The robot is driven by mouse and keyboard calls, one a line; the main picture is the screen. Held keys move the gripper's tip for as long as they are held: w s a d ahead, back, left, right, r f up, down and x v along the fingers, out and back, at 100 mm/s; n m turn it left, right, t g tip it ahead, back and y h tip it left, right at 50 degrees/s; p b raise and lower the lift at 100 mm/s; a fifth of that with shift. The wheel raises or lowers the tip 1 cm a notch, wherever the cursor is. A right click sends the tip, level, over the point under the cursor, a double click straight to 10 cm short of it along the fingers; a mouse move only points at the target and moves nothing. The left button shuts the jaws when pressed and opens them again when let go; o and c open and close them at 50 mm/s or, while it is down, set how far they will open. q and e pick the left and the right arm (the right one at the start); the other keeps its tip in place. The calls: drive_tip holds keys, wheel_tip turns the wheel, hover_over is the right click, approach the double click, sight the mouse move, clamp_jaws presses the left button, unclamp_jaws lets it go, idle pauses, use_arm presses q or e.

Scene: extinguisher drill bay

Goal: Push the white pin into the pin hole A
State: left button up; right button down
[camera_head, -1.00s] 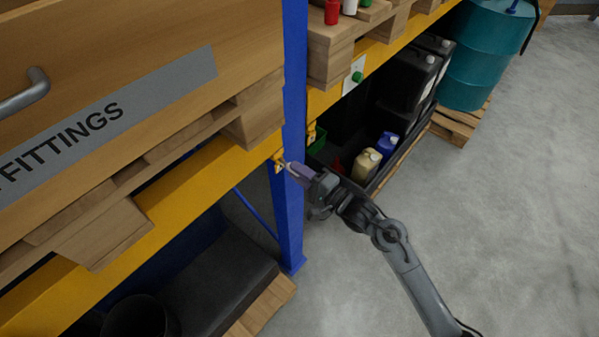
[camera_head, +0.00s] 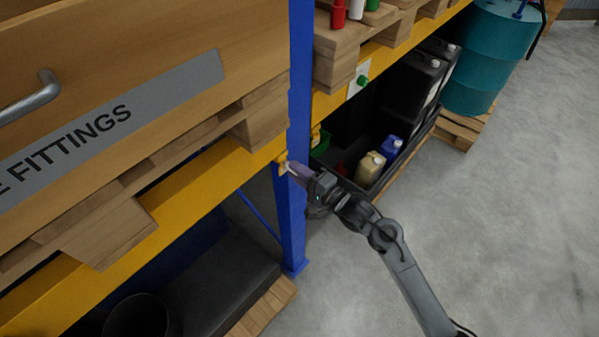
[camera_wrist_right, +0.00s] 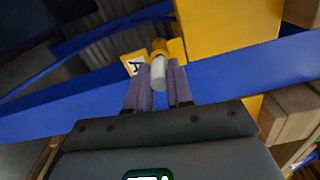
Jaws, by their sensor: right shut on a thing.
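The white pin (camera_wrist_right: 158,75) is held between the purple fingers of my right gripper (camera_wrist_right: 160,88) in the right wrist view. My right gripper (camera_head: 292,169) is at the yellow bracket (camera_head: 282,162) on the blue upright in the head view. In the wrist view the pin's far end meets a yellow part (camera_wrist_right: 160,47) of the bracket. A tag marked A (camera_wrist_right: 135,64) is just left of it. The mouth of pin hole A is hidden, so I cannot tell how deep the pin sits. My left gripper is out of view.
The blue upright (camera_head: 292,215) joins the yellow beam (camera_head: 185,205) under a wooden pallet and the fittings box (camera_head: 130,70). Right of it, a black tray holds canisters (camera_head: 370,168). A teal drum (camera_head: 483,60) stands behind. Floor at right is clear.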

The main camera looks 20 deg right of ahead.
idle(0.6)
drive_tip(key=shift+w+a, duration=0.3)
drive_tip(key=shift+w, duration=0.2)
drive_tip(key=c, duration=0.9)
unclamp_jaws()
drive_tip(key=shift+w, duration=0.1)
drive_tip(key=shift+s+d+r+p, duration=0.1)
drive_tip(key=shift+s+d+p, duration=0.1)
drive_tip(key=shift+s+p, duration=0.4)
drive_tip(key=p+v, duration=0.6)
drive_tip(key=v, duration=0.1)
drive_tip(key=shift+s+d+p, duration=0.25)
drive_tip(key=shift+s+p, duration=0.05)
drive_tip(key=shift+p, duration=0.05)
